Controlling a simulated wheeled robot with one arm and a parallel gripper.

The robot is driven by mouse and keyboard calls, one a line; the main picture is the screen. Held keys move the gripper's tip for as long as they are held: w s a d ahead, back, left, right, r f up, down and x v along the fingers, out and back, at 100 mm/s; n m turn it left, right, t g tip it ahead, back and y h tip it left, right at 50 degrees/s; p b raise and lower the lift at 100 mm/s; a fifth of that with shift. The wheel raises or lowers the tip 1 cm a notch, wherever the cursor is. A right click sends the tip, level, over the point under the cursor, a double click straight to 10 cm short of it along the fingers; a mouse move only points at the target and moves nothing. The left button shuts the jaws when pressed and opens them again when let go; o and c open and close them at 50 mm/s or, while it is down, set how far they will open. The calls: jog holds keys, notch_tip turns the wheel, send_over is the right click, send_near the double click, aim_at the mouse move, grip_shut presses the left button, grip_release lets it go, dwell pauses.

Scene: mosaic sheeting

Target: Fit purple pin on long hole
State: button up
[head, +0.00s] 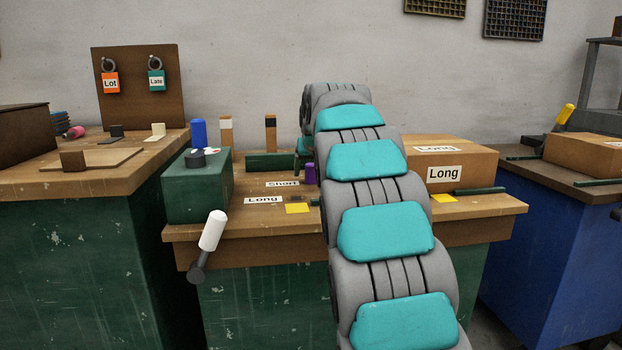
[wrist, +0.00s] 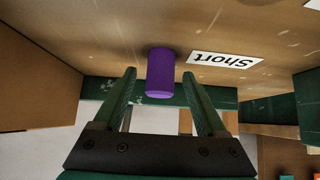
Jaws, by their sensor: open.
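The purple pin (head: 310,173) stands upright on the wooden bench top, just left of my arm in the head view. In the wrist view the purple pin (wrist: 160,73) shows between the tips of my open gripper (wrist: 158,78), with a gap on each side. Neither finger visibly touches it. A "Short" label (head: 282,183) and a "Long" label (head: 263,200) lie on the bench to its left. The "Short" label (wrist: 222,60) is also right of the pin in the wrist view. I cannot clearly make out the long hole. My arm hides the gripper in the head view.
A green box (head: 196,190) stands at the bench's left, with a blue cylinder (head: 198,133) near it. A cardboard box (head: 462,160) marked "Long" is right of my arm. Yellow squares (head: 297,208) lie near the front. A white-handled lever (head: 213,230) sticks out in front.

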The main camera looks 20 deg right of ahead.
grip_shut()
dwell(0.6)
